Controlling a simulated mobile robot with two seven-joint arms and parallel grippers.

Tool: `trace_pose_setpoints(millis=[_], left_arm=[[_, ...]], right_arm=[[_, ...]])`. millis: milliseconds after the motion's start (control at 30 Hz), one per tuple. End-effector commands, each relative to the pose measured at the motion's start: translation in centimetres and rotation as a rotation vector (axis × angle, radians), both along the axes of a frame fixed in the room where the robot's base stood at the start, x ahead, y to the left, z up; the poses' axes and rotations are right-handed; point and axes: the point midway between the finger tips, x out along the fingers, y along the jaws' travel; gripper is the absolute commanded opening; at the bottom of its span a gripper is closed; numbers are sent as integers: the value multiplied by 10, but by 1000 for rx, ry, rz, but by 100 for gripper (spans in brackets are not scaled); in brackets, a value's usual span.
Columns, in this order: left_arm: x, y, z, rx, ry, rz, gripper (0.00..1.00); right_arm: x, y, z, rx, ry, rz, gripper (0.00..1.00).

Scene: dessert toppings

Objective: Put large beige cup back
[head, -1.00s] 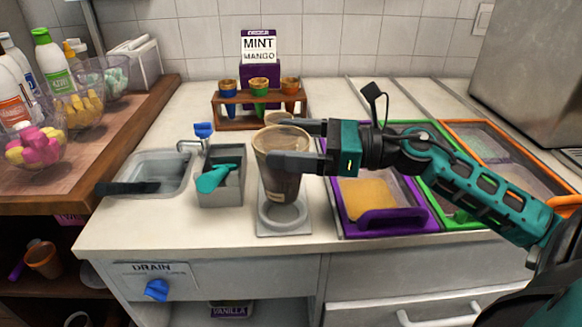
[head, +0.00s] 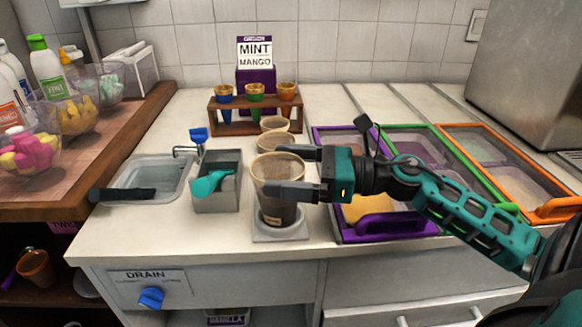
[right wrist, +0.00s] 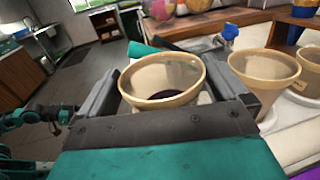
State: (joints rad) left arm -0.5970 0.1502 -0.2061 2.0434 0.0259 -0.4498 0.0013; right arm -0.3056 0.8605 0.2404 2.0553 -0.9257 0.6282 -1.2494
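The large beige cup (head: 268,178) is see-through with a beige rim and dark contents low inside. It stands upright on the grey square stand (head: 262,238) at the counter's front. My right gripper (head: 270,170) has one finger on each side of its upper body and looks shut on it. In the right wrist view the cup's rim (right wrist: 160,95) sits between the two fingers; its lower body is hidden. My left gripper is outside the head view. Teal and black arm parts at the left of the right wrist view look like mine; finger state is too small to tell.
Two more beige cups (head: 272,124) stand close behind. A wooden rack (head: 240,128) holds small coloured cones. A grey bin (head: 218,200) with a teal scoop is to the left, beside a sink (head: 165,178). Purple, green and orange (head: 550,205) framed trays lie right.

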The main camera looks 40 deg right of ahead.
Motion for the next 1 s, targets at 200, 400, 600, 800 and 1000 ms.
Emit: trace_pose_setpoints(millis=[200, 400, 600, 800, 1000], left_arm=[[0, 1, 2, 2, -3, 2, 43], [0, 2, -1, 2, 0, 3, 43], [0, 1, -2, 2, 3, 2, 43], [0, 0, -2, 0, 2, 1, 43], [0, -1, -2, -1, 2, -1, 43]], right_arm=[[-6, -6, 1, 1, 2, -1, 100], [-27, -29, 1, 1, 3, -3, 100], [-52, -57, 2, 0, 1, -5, 100], [-72, -79, 2, 1, 1, -4, 100], [-81, -88, 3, 0, 0, -1, 100]])
